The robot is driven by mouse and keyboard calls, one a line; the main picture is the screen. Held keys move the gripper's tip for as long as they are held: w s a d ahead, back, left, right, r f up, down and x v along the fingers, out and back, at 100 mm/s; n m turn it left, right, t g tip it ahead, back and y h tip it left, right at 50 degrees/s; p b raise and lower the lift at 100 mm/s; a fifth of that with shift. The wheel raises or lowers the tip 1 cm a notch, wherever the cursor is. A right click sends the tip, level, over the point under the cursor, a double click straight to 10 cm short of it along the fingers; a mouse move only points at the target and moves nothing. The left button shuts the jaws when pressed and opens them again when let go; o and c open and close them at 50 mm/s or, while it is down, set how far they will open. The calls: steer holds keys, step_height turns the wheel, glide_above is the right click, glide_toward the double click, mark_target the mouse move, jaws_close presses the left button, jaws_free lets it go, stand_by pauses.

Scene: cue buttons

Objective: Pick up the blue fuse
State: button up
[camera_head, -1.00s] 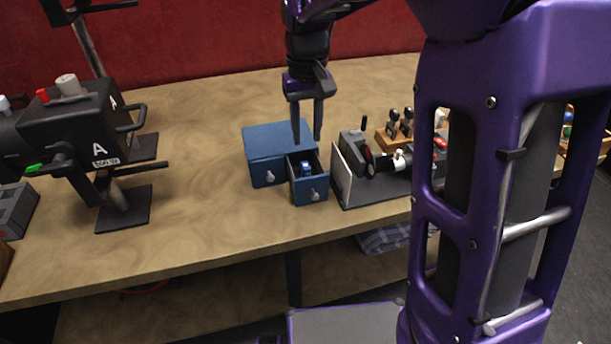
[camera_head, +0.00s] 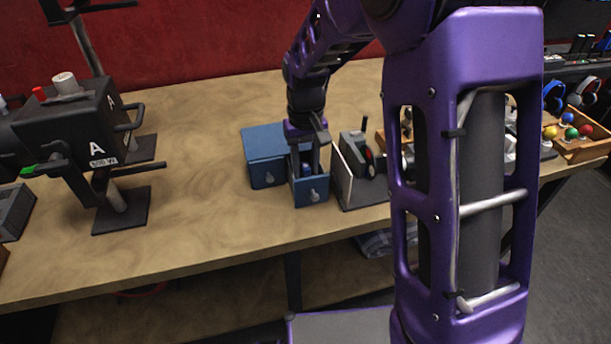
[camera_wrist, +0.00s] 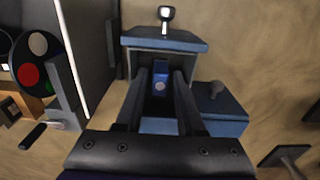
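The blue fuse (camera_wrist: 160,86) sits inside the pulled-out drawer of a small blue cabinet (camera_head: 264,142). The drawer (camera_head: 311,192) is on the cabinet's right side, with its knob facing the table's front edge. My gripper (camera_head: 306,170) points down into the drawer. In the wrist view my gripper (camera_wrist: 160,85) is open, with one finger on each side of the fuse and gaps visible beside it. The fuse is mostly hidden by the fingers and drawer front in the head view.
A black device with a light upright plate (camera_head: 352,180) stands close to the right of the drawer. A black machine marked A (camera_head: 90,125) stands at the left. The table is clear between that machine and the cabinet. A wooden tray with coloured balls (camera_head: 575,142) is far right.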

mark_target(305, 166)
jaws_close()
steer(key=shift+r, duration=0.1)
step_height(305, 166, up, 10)
steer(key=shift+f+p, duration=0.1)
steer(key=shift+p, duration=0.5)
